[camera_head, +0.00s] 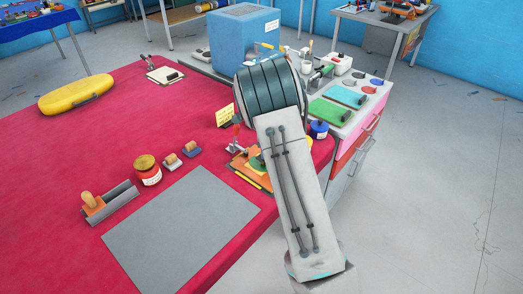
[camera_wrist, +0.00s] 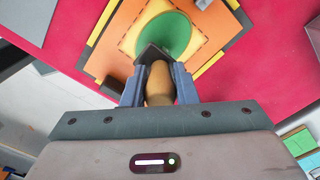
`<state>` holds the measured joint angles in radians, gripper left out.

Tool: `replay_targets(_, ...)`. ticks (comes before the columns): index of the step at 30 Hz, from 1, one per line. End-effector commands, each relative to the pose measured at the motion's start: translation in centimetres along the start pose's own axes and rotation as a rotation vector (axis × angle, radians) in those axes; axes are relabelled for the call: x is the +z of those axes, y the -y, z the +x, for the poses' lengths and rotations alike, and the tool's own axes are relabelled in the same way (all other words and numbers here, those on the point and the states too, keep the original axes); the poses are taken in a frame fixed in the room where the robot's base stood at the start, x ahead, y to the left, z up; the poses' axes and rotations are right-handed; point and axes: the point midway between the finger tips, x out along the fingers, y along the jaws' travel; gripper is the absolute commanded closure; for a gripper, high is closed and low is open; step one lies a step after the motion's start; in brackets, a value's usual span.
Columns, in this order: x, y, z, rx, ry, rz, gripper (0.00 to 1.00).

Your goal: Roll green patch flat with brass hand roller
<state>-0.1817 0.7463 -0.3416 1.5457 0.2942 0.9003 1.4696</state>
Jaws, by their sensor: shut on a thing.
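The green patch (camera_wrist: 178,32) is round and lies on a yellow piece (camera_wrist: 133,40) on an orange board (camera_wrist: 213,30) with a black-and-yellow edge. In the head view my arm hides most of the orange board (camera_head: 240,164). My gripper (camera_wrist: 160,88) is shut on the tan handle of the hand roller (camera_wrist: 158,80), between its two blue-grey fingers. The roller's dark head overlaps the near edge of the green patch in the wrist view. I cannot tell whether it touches the patch. My arm hides the roller in the head view.
A grey mat (camera_head: 180,230) lies on the red table (camera_head: 60,165). A jar (camera_head: 148,172), small wooden-handled tools (camera_head: 174,162) and a wider tool (camera_head: 108,202) stand left of the board. A blue box (camera_head: 240,40) and a cart with coloured patches (camera_head: 328,112) stand behind.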

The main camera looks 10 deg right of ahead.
Motion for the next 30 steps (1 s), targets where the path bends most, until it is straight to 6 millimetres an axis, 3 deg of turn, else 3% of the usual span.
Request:
replay_targets(15, -1.3, 1.2, 0.2, 0.002, 0.0, 0.001, 0.92)
replay_targets(30, -0.1, 0.0, 0.1, 0.002, 0.0, -0.001, 0.92)
